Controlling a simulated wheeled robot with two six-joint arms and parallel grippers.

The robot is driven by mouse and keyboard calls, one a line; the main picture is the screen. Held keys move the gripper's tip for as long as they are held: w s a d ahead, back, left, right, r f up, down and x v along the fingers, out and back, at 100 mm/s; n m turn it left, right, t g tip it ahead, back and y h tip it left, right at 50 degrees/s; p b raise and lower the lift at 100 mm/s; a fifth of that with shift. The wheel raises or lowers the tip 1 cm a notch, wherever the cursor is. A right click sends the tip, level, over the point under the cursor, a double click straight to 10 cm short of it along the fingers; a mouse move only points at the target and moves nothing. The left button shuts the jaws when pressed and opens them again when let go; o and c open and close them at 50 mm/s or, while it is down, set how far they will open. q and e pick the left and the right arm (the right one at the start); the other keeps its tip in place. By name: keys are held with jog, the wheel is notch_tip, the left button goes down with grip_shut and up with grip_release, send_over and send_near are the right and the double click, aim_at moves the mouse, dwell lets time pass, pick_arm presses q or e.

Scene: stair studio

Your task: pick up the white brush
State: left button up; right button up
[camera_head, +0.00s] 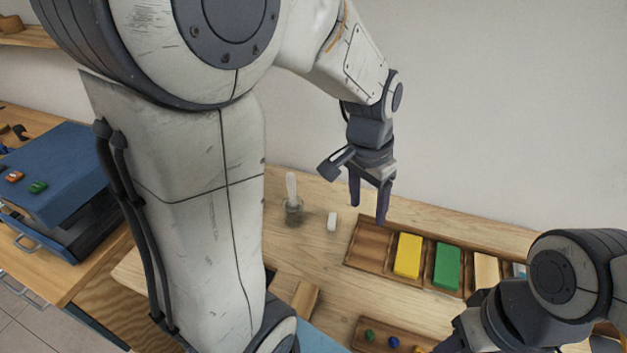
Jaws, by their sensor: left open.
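The white brush (291,188) stands upright on the wooden table, its pale handle pointing up. Its lower end is in or at a small clear glass-like holder (293,208); the brush's lower end is not clear to see. My left gripper (368,212) hangs with its fingers down, to the right of the brush and apart from it. Its two fingers are spread with nothing between them. My right arm comes in at the lower right; its dark end (470,333) is partly cut off by the frame, so its fingers cannot be made out.
A small white block (332,221) lies just right of the brush. A wooden tray (369,249) holds a yellow block (408,256), a green block (447,266) and others. A lower tray (361,336) holds small coloured pieces. A blue-topped case (58,172) stands far left.

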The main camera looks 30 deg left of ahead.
pick_arm(q)
jog(key=w+a+r+n+p, duration=0.15)
jog(key=w+a, duration=0.25)
jog(key=a, duration=0.7)
jog(key=n, duration=0.2)
send_over(290, 174)
jog(key=s, duration=0.1)
jog(key=shift+y, duration=0.4)
jog(key=f+p, duration=0.1)
jog(key=f, duration=0.2)
jog(key=f+p, duration=0.1)
jog(key=f, duration=0.2)
jog(key=w+f+p, duration=0.1)
jog(key=f, duration=0.3)
jog(key=shift+p, duration=0.4)
jog(key=shift+w+f, duration=0.1)
jog(key=shift+f, duration=0.2)
jog(key=shift+c, duration=0.2)
grip_shut()
